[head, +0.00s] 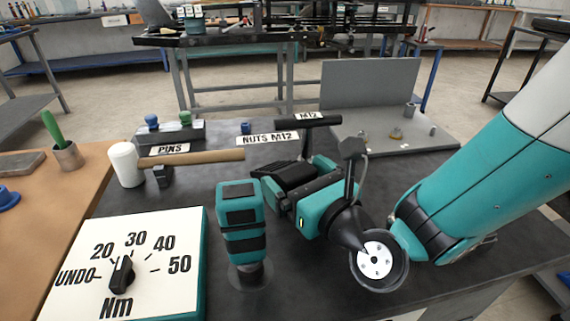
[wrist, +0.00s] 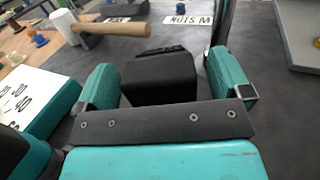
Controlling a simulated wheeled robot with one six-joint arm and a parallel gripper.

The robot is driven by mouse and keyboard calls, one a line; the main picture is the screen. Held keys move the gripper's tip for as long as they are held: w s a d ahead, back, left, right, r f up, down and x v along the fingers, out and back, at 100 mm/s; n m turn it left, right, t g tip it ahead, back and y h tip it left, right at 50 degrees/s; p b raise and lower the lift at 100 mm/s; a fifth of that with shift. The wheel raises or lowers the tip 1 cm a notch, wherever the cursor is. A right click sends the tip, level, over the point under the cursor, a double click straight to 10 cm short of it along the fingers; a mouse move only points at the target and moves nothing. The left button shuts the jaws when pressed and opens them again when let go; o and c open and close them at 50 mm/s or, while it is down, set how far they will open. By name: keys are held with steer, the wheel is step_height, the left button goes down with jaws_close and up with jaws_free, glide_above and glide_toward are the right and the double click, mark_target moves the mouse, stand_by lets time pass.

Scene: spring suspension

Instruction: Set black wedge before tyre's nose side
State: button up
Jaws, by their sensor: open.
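The black wedge (wrist: 160,75) is a dark block with a sloping top. In the wrist view it lies between the two teal fingers of my gripper (wrist: 164,84), one on each side. The fingers are open, with narrow gaps showing beside the wedge. In the head view my gripper (head: 300,183) is low over the dark bench, and the wedge (head: 287,173) shows at its far left side, partly covered by it. I cannot tell how high the fingers are above the bench. I see no tyre in either view.
A teal and black tool (head: 240,215) stands left of my gripper, near a torque dial board (head: 150,235). A mallet (head: 190,158) and a pins tray (head: 180,135) lie behind. A black M12 T-handle (head: 308,122) stands just beyond the wedge. A grey fixture plate (head: 370,95) is at back right.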

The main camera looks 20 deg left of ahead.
steer(key=shift+w+a+r+p, duration=0.25)
steer(key=shift+w+a+p, duration=0.2)
steer(key=shift+a+p, duration=0.25)
steer(key=shift+w+a+f, duration=0.15)
steer(key=shift+f, duration=0.1)
steer(key=shift+r, duration=0.1)
steer(key=c, duration=1.4)
